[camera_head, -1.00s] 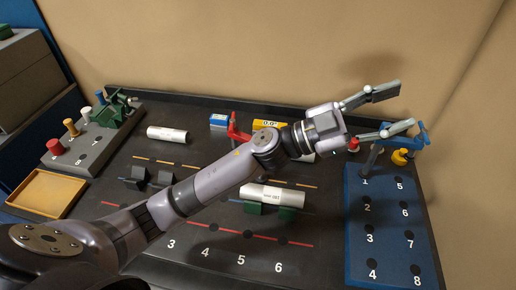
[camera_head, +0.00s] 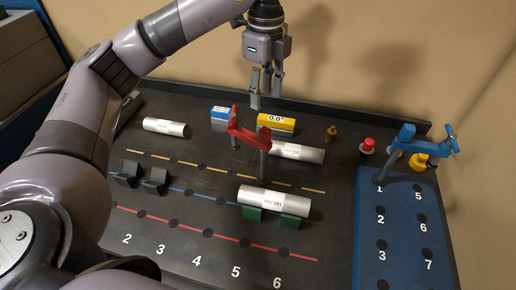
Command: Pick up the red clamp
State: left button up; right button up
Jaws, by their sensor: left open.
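The red clamp (camera_head: 248,134) stands upright on the dark table, near the middle, with its bar running toward a silver cylinder. My left gripper (camera_head: 265,98) points down, beyond and above the clamp in the picture. Its two fingers are apart with nothing between them, and they do not touch the clamp. The clamp's lower parts are partly hard to make out against the dark table. My right gripper is not in view.
A yellow block (camera_head: 276,123) and a blue-white block (camera_head: 221,115) lie near the clamp. Silver cylinders lie around it, one on green supports (camera_head: 270,218). A blue clamp (camera_head: 400,150) stands on the blue numbered board (camera_head: 400,225) at right.

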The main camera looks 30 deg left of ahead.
aim_at(263, 128)
pick_arm(q)
notch_tip(263, 128, down, 11)
jog(key=p, duration=0.3)
jog(key=shift+s, duration=0.1)
jog(key=shift+f+p, duration=0.35)
jog(key=shift+p, duration=0.05)
jog(key=f, duration=0.1)
jog(key=f+p, duration=0.2)
jog(key=shift+s+a+f, duration=0.15)
jog(key=shift+a+f, duration=0.15)
jog(key=shift+f, duration=0.5)
grip_shut()
jog(key=shift+r, duration=0.1)
